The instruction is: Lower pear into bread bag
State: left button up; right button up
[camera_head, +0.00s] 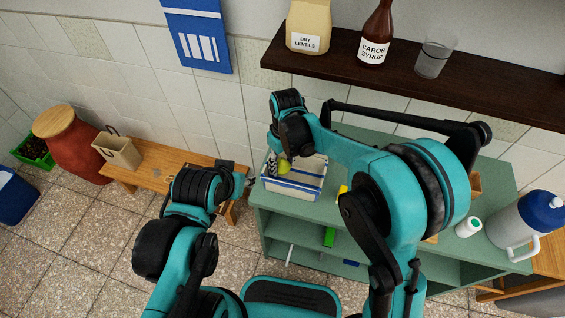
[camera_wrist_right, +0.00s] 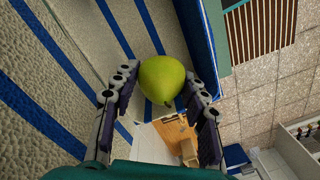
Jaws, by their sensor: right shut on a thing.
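The yellow-green pear (camera_head: 284,167) is in my right gripper, at the back left part of the bread bag. It shows clearly between the two fingers in the right wrist view (camera_wrist_right: 162,79). The bread bag (camera_head: 302,185) is white with blue stripes and stands on the green shelf unit. Its striped cloth (camera_wrist_right: 60,75) fills the left of the wrist view. My right gripper (camera_wrist_right: 160,100) is shut on the pear. I cannot tell how deep the pear sits relative to the bag's rim. My left gripper (camera_head: 249,182) is beside the bag, small and partly hidden; its jaws are unclear.
The green shelf unit (camera_head: 262,222) also carries a white bottle (camera_head: 467,227) and a large white jug (camera_head: 520,225) at right. A dark wall shelf (camera_head: 420,88) hangs behind my right arm. A wooden bench (camera_head: 160,167) stands left, with a beige bag (camera_head: 118,151) near its end.

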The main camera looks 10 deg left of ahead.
aim_at(283, 171)
jog(key=shift+f+b, duration=1.6)
jog(key=shift+f, duration=0.65)
dwell(0.7)
jog(key=o, duration=0.8)
jog(key=shift+o, duration=0.2)
jog(key=shift+r, duration=0.1)
jog(key=r, duration=1.2)
jog(key=shift+w+d, duration=0.15)
jog(key=shift+d, duration=0.05)
